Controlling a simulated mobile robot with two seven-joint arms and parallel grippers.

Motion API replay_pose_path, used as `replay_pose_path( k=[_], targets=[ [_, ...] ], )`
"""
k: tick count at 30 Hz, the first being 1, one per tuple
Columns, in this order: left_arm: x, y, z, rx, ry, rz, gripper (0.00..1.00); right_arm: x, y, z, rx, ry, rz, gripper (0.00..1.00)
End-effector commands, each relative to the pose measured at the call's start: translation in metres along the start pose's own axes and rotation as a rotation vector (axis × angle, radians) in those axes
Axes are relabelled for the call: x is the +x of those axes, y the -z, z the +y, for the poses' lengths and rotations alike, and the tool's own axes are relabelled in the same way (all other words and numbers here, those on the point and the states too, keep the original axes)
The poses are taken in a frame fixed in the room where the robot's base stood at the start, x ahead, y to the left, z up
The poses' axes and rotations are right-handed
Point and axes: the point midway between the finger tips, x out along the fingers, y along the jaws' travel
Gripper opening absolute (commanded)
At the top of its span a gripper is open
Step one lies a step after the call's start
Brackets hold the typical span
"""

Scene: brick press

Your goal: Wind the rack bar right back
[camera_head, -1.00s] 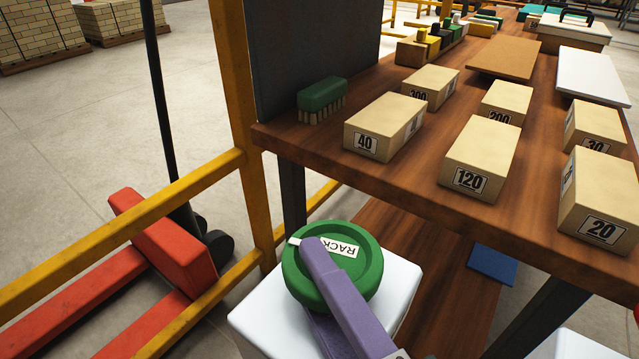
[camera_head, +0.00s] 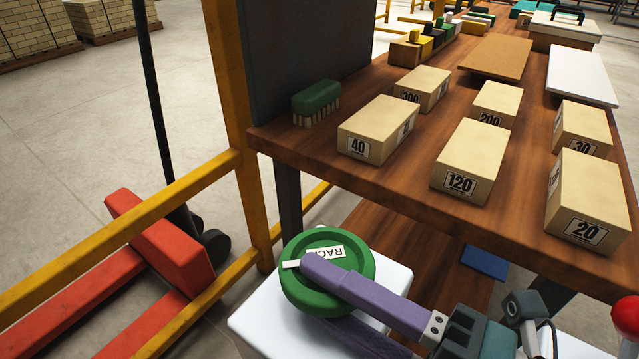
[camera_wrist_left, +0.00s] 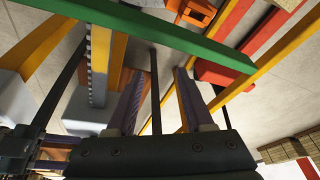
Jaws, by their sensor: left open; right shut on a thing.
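The round green wheel (camera_head: 298,286) with a white RACK label (camera_head: 325,252) sits on a white block (camera_head: 262,323) at the table's near end. My right gripper (camera_head: 312,285) comes in from the lower right and is shut on the wheel. One purple finger lies across the wheel's top and hides part of the label. In the left wrist view, my left gripper (camera_wrist_left: 162,85) is open, with a thin dark rod showing between its fingers. A yellow bar with grey teeth (camera_wrist_left: 98,65), perhaps the rack bar, stands left of the fingers, apart from them.
Numbered tan blocks (camera_head: 465,165) and a green brush (camera_head: 316,98) stand on the wooden table (camera_head: 400,185). A yellow rail (camera_head: 120,235) and a red pallet jack (camera_head: 160,240) are at left. A red ball (camera_head: 626,314) is at the right edge. A green beam (camera_wrist_left: 160,38) crosses the left wrist view.

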Motion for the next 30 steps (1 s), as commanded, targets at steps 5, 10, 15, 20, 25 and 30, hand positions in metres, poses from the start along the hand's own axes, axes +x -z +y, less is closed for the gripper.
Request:
replay_pose_path(
  k=[5, 10, 15, 20, 25, 30],
  targets=[
    [0.0073, -0.0023, 0.0003, 0.000, 0.000, 0.000, 0.52, -0.0021, -0.0036, -0.0020, -0.004, 0.020, 0.103, 0.00],
    [0.0110, -0.0035, 0.0004, 0.000, 0.000, 0.000, 0.52, -0.0032, -0.0043, -0.0013, -0.001, 0.031, 0.167, 0.00],
    [0.0124, -0.0039, 0.0005, 0.000, 0.000, 0.000, 0.52, -0.0036, -0.0043, -0.0006, 0.002, 0.036, 0.198, 0.00],
    [0.0125, -0.0039, 0.0005, 0.000, 0.000, 0.000, 0.52, -0.0036, -0.0041, -0.0001, 0.003, 0.037, 0.206, 0.00],
    [0.0124, -0.0039, 0.0004, 0.000, 0.000, 0.000, 0.52, -0.0036, -0.0040, -0.0001, 0.003, 0.037, 0.205, 0.00],
    [0.0124, -0.0039, 0.0004, 0.000, 0.000, 0.000, 0.52, -0.0036, -0.0039, -0.0001, 0.003, 0.036, 0.205, 0.48]
  ],
)
